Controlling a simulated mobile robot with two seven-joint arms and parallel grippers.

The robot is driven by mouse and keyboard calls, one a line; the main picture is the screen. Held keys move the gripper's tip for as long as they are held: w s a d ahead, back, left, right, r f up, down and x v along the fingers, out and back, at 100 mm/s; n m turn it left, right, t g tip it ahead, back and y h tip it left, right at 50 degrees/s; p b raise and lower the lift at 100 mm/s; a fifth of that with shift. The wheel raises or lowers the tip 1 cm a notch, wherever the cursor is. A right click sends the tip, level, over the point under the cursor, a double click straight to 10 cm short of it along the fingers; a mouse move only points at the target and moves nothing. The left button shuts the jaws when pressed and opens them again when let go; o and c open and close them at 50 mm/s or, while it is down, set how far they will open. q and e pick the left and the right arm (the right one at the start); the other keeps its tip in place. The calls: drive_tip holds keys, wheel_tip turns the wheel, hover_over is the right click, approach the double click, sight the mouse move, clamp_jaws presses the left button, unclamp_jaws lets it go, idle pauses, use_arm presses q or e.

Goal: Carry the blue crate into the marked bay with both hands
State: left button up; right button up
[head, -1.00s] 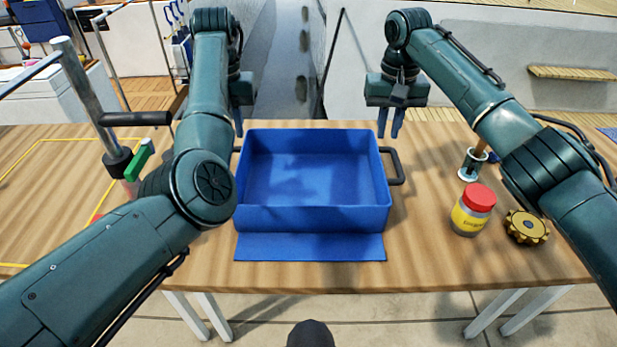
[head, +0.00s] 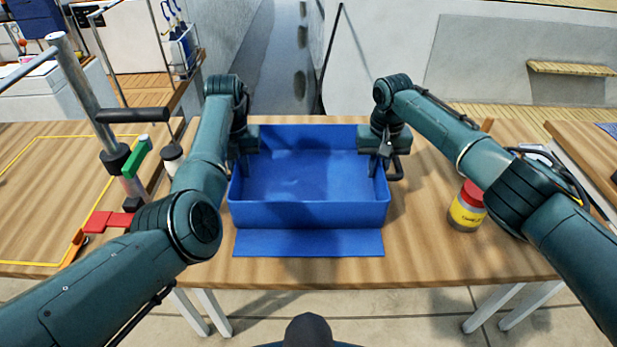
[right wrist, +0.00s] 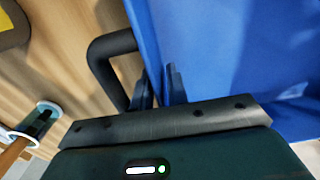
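The blue crate (head: 310,214) stands level on the wooden table in front of me, open at the top and empty. My left gripper (head: 238,166) is down at its left wall; the left handle is hidden behind my arm. My right gripper (head: 379,166) is down at its right wall, beside the black right handle (head: 398,168). In the right wrist view the right fingers (right wrist: 158,88) stand close together on either side of the crate's rim, by the handle (right wrist: 104,62). Firm grip cannot be made out. The marked bay (head: 50,190), outlined in yellow, lies bare at the left.
A blue flat sheet (head: 310,243) lies before the crate. A yellow jar with red lid (head: 467,212) stands right.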

use_arm(q)
drive_tip(key=shift+f, duration=0.3)
use_arm(e)
drive_tip(key=shift+f, duration=0.35)
use_arm(q)
clamp_jaws()
use_arm(e)
clamp_jaws()
use_arm(q)
drive_tip(key=shift+r, duration=0.1)
use_arm(e)
drive_tip(key=shift+r, duration=0.15)
idle(0.5)
